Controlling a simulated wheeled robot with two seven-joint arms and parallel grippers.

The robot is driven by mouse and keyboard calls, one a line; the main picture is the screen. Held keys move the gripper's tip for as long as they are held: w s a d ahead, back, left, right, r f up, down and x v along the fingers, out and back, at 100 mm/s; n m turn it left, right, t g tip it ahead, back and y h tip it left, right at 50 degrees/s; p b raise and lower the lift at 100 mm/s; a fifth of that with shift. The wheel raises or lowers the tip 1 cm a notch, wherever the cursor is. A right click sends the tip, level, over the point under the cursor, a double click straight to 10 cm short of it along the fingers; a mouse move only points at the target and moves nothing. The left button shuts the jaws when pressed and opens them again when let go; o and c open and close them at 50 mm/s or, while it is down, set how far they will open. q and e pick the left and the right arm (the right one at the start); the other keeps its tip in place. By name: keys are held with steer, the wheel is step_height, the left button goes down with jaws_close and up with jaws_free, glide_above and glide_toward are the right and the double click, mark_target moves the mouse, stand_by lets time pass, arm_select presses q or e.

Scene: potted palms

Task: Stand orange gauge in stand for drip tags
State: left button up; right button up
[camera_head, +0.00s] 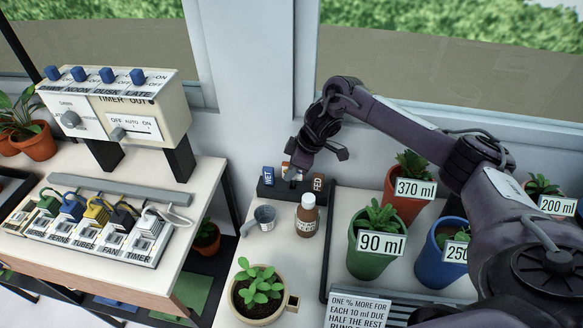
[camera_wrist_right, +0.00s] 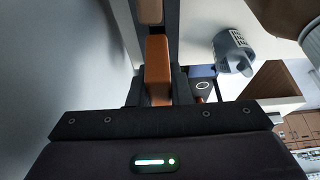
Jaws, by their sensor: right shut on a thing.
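My right gripper (camera_head: 300,164) is shut on the orange gauge (camera_wrist_right: 158,68), which shows between the jaws in the wrist view. In the head view the gripper is at the dark stand for drip tags (camera_head: 283,192), by its back edge, and mostly hides the gauge. A blue tag marked WET (camera_head: 268,175) stands at the stand's left end and a brown tag marked FED (camera_head: 318,182) at its right end. Whether the gauge is seated in the stand or above it, I cannot tell. My left gripper is not in view.
A brown bottle (camera_head: 307,216) and a grey measuring cup (camera_head: 263,218) stand in front of the stand. Potted plants with volume labels, such as the green pot (camera_head: 372,255), fill the right. A timer box (camera_head: 118,106) is on the left table.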

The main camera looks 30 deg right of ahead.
steer(key=shift+f+b, duration=0.7)
steer(key=shift+f, duration=1.15)
steer(key=o, duration=1.4)
steer(key=shift+r, duration=0.1)
step_height(320, 180, up, 8)
steer(key=p, duration=0.8)
steer(key=shift+a, duration=0.1)
